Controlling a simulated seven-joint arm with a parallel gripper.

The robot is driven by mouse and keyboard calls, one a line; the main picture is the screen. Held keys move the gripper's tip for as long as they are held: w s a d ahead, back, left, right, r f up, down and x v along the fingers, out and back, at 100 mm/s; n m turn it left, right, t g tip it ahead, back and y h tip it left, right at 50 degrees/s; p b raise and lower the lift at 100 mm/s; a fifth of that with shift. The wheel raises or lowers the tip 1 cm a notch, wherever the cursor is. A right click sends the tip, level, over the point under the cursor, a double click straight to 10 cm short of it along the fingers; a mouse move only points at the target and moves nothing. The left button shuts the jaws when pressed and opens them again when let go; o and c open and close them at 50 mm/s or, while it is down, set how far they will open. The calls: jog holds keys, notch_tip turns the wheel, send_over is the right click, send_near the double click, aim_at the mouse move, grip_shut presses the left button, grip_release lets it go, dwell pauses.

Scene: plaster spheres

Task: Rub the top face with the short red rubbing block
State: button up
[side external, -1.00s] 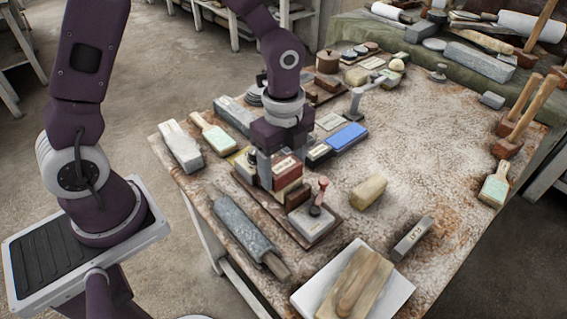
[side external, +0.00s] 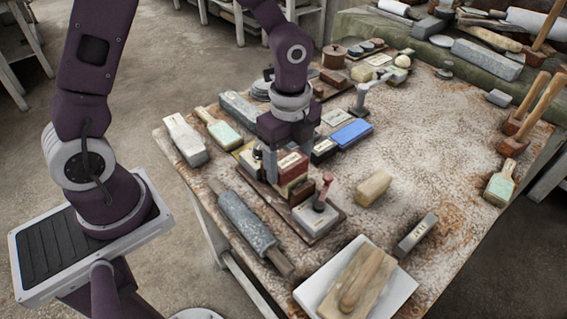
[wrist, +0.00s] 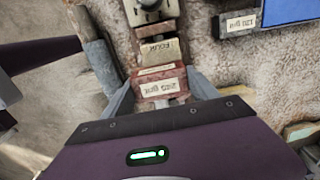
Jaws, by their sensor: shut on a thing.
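My gripper (wrist: 162,95) is shut on a red block (wrist: 158,84) with a pale printed label, one grey finger on each side. In the side external view the red block (side external: 292,167) sits low over a brown board near the table's left part, beneath my gripper (side external: 283,158). I cannot tell whether it touches the board. A brown block (side external: 300,192) stands beside it. I cannot tell which top face the task means.
A grey roller (side external: 245,222) lies left of the board. A wooden float (side external: 358,283) rests on a white slab in front. A tan block (side external: 373,187), a grey labelled block (side external: 415,234) and a blue block (side external: 352,132) lie to the right. The table's right middle is fairly clear.

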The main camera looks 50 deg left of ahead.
jog(key=shift+w, duration=1)
jog(key=shift+s, duration=2.2)
jog(key=shift+w+r, duration=0.1)
jog(key=shift+w, duration=2.15)
jog(key=shift+s+r, duration=0.35)
jog(key=shift+s, duration=0.25)
jog(key=shift+s+r, duration=0.35)
jog(key=shift+s, duration=0.2)
